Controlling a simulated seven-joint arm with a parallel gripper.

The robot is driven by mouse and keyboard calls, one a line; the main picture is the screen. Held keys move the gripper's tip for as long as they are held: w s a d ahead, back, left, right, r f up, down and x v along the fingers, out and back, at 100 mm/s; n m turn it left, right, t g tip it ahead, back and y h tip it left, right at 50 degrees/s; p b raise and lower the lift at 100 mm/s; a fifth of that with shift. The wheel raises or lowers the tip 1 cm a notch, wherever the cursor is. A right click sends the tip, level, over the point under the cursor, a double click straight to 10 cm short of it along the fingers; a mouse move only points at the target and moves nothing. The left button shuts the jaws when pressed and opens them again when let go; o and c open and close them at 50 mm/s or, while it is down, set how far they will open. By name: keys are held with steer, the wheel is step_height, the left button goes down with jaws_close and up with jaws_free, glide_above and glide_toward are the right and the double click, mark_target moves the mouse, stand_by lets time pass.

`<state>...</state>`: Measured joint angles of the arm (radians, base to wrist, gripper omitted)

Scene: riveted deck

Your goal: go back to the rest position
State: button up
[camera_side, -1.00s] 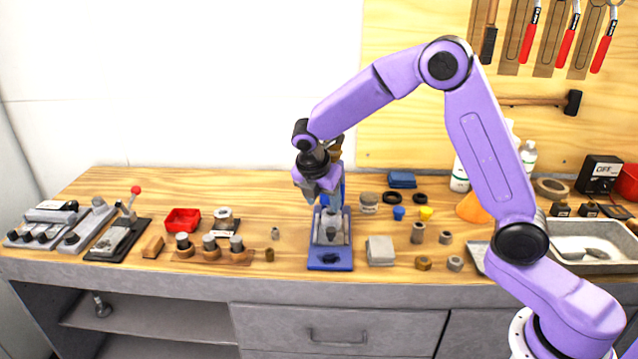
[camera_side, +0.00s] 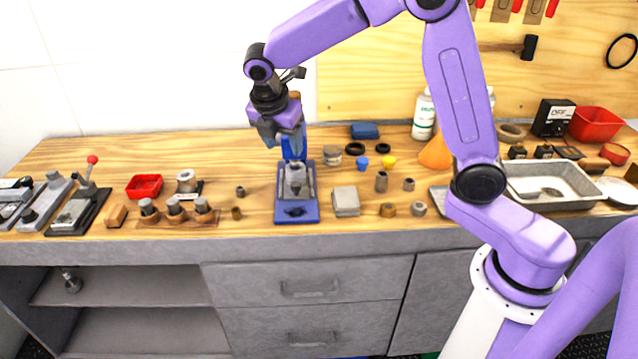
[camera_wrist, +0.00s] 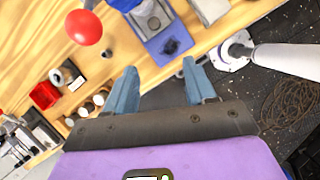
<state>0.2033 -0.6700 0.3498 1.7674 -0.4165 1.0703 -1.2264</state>
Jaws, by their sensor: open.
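In the side view my gripper (camera_side: 284,138) hangs above the workbench, just above and slightly left of the blue-based press (camera_side: 297,213), whose upper part it partly hides. In the wrist view my gripper (camera_wrist: 158,76) shows two blue fingers spread wide apart, with nothing between them. The blue base (camera_wrist: 172,44) of the press lies beyond the fingertips there. No object is held.
A red ball (camera_wrist: 84,27) is close to the wrist camera; its support is unclear. On the bench are a red bin (camera_side: 144,186), a wooden block with metal cylinders (camera_side: 175,216), a grey block (camera_side: 345,201) and a metal tray (camera_side: 556,200). Air above the bench's left is clear.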

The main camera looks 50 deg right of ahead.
steer(key=s+d+f+m+g+y, duration=0.1)
steer(key=s+m+y, duration=0.3)
steer(key=s, duration=2.8)
steer(key=d+m, duration=0.1)
steer(key=m, duration=0.4)
steer(key=shift+s+g, duration=0.3)
steer(key=shift+s, duration=0.05)
